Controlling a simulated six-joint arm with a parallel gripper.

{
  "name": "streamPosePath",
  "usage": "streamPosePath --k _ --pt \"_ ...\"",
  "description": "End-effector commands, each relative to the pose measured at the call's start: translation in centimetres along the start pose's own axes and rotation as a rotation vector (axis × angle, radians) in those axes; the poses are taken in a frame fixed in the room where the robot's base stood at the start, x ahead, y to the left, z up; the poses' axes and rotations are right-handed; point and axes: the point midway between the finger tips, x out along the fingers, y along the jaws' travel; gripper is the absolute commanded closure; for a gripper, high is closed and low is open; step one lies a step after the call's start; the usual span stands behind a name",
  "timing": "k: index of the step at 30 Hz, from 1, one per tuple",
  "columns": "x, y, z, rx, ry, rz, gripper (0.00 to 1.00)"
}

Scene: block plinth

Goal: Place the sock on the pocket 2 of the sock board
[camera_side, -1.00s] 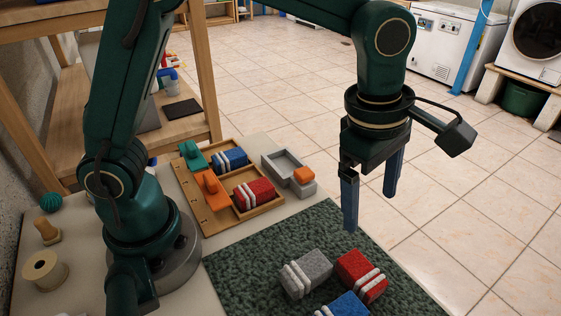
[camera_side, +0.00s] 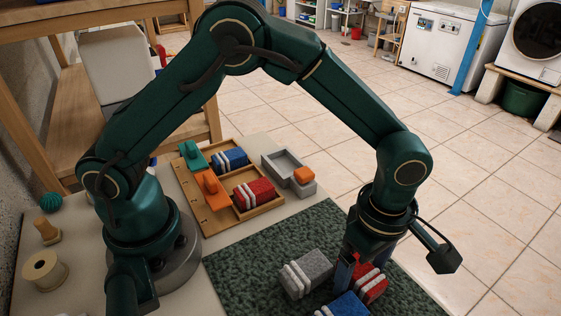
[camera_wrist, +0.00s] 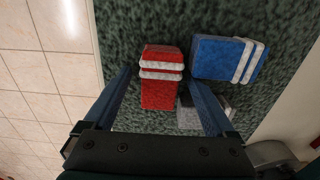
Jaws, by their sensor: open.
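Three block-like socks with white bands lie on a dark green mat (camera_side: 240,270): a red sock (camera_side: 373,285), a grey sock (camera_side: 308,272) and a blue sock (camera_side: 345,306). My gripper (camera_side: 362,272) is open and low over the red sock. In the wrist view, its fingers are on either side of the red sock (camera_wrist: 159,95); contact cannot be told. The blue sock (camera_wrist: 222,58) is right of it, and the grey sock (camera_wrist: 188,112) is partly hidden by a finger. The wooden sock board (camera_side: 194,199) holds a blue sock (camera_side: 229,160) and a red sock (camera_side: 254,193). I cannot tell which pocket is number 2.
A teal piece (camera_side: 193,157) and an orange piece (camera_side: 210,188) sit on the board's left side. A grey tray (camera_side: 279,164) and a grey block with an orange top (camera_side: 302,177) stand to its right. A spool (camera_side: 45,270) is at the far left.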

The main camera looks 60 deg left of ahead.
Motion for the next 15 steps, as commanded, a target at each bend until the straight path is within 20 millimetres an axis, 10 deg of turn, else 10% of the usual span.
streamPosePath --k 3,9,15 --pt "-0.02 0.0 -0.01 0.0 0.0 0.0 0.18" --pt "-0.03 0.0 -0.01 0.0 0.0 0.0 0.94" --pt "-0.04 0.0 0.0 0.0 0.0 0.0 1.0"
